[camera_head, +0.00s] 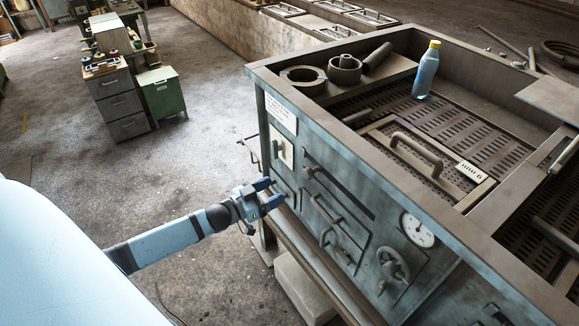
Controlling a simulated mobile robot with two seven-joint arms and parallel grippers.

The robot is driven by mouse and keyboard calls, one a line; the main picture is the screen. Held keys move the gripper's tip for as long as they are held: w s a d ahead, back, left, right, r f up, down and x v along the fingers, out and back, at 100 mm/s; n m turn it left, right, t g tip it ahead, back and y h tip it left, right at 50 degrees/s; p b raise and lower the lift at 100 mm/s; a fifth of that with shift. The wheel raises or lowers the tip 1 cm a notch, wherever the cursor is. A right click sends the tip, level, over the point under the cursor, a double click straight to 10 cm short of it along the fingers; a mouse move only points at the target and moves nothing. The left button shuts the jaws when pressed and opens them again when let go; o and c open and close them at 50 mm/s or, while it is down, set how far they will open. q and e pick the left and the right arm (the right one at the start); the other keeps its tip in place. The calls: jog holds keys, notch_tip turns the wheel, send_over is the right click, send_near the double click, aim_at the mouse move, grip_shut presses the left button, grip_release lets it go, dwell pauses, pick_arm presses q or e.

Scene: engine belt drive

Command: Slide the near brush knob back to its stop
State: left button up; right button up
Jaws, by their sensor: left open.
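The grey-green machine (370,190) stands at the right, with slots, handles and knobs on its front panel. A dark bar-like handle (313,171) sits at the left part of the long upper slot. A second dark handle (325,236) sits lower on the panel. A small knob (278,148) sits on a pale plate at the panel's left end. I cannot tell which of these is the near brush knob. My left gripper (271,194) is open and empty, its fingers pointing at the panel's lower left. Whether it touches anything is unclear. My right gripper is not in view.
A round gauge (418,230) and a handwheel (393,264) are on the panel's right part. A rail (315,262) runs below the panel. A blue bottle (427,72) stands on the machine's top. The floor to the left is open, with cabinets (124,104) farther back.

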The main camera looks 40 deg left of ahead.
aim_at(305, 174)
pick_arm(q)
jog(key=p+x, duration=0.1)
jog(key=x, duration=1.1)
jog(key=shift+w+d, duration=0.1)
jog(key=shift+w, duration=0.3)
grip_shut()
jog(key=a, duration=0.1)
jog(key=w+a, duration=0.1)
jog(key=a, duration=0.2)
jog(key=shift+w+a+f, duration=0.1)
jog(key=shift+w+a, duration=0.1)
jog(key=shift+w, duration=0.1)
jog(key=shift+a, duration=0.1)
